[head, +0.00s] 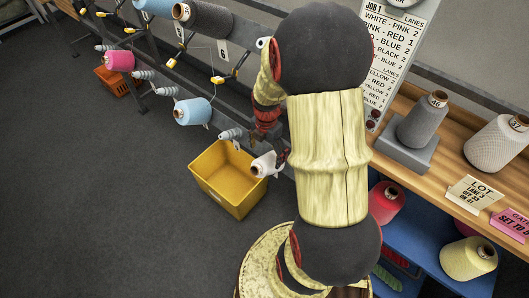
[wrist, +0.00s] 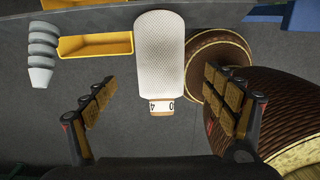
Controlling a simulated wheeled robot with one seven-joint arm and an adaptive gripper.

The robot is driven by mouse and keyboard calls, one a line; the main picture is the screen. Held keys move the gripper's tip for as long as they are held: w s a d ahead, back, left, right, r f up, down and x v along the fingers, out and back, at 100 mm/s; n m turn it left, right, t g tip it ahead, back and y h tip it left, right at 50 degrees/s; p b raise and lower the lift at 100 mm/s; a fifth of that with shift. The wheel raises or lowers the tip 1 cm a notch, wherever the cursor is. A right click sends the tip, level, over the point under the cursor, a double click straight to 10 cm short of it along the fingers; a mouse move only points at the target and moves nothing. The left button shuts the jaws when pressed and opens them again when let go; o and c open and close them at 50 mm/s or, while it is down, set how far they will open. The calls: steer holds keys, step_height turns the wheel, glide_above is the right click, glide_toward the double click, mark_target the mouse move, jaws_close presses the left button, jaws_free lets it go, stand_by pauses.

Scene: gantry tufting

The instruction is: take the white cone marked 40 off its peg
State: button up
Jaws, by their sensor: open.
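The white cone (wrist: 159,50) marked 40 sits in the upper middle of the wrist view, its numbered narrow end pointing toward me. The number shows upside down there. In the head view a white cone (head: 266,166) shows on the lower rail, right of the yellow bin. My gripper (wrist: 160,88) is open, with one finger on each side of the cone's numbered end. Gaps show between both fingers and the cone. The cone's peg is hidden. In the head view my arm hides most of the gripper.
A yellow bin (head: 228,180) stands on the floor by the rail. A bare grey ribbed peg (wrist: 41,55) is left of the cone. A blue cone (head: 193,111) and a pink cone (head: 120,61) hang farther along. A wooden shelf (head: 455,165) holds cones at right. Floor at left is clear.

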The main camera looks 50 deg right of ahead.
step_height(320, 180, down, 8)
steer(key=b, duration=0.2)
steer(key=shift+r+b, duration=0.2)
steer(key=shift+b, duration=0.2)
steer(key=c, duration=0.3)
steer(key=c, duration=1.4)
steer(key=shift+c, duration=0.2)
steer(key=shift+a+r, duration=0.15)
steer(key=shift+r, duration=0.05)
steer(key=shift+a+r+p, duration=0.25)
steer(key=shift+p, duration=0.25)
steer(key=shift+a, duration=0.1)
